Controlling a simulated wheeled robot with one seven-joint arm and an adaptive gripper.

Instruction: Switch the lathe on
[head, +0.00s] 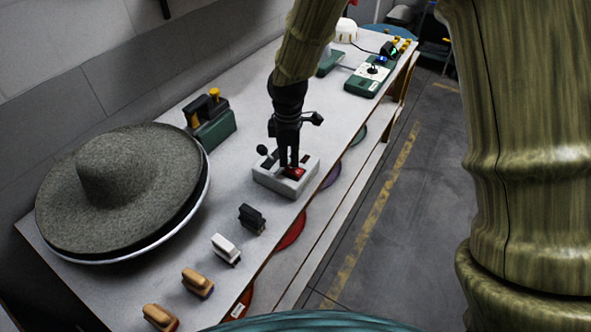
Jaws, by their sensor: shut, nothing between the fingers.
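A light grey control box (268,181) sits on the bench near its right edge. It has a red switch (297,172) on top and a black-knobbed lever (262,150) at its back left. My gripper (289,166) points down over the box with its fingers shut and empty. Its fingertips are at the red switch and look to be touching or just above it; I cannot tell which. The fingers partly hide the switch, so its position is unclear. The grey felt hat (150,180), perhaps on the lathe, lies on a round white-rimmed plate at the left.
Several brushes stand along the front edge, including a black one (252,218) and a white one (226,249). A green device (212,126) stands behind the box. Another green control box (368,80) is farther back. A wall bounds the left; the floor is clear at right.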

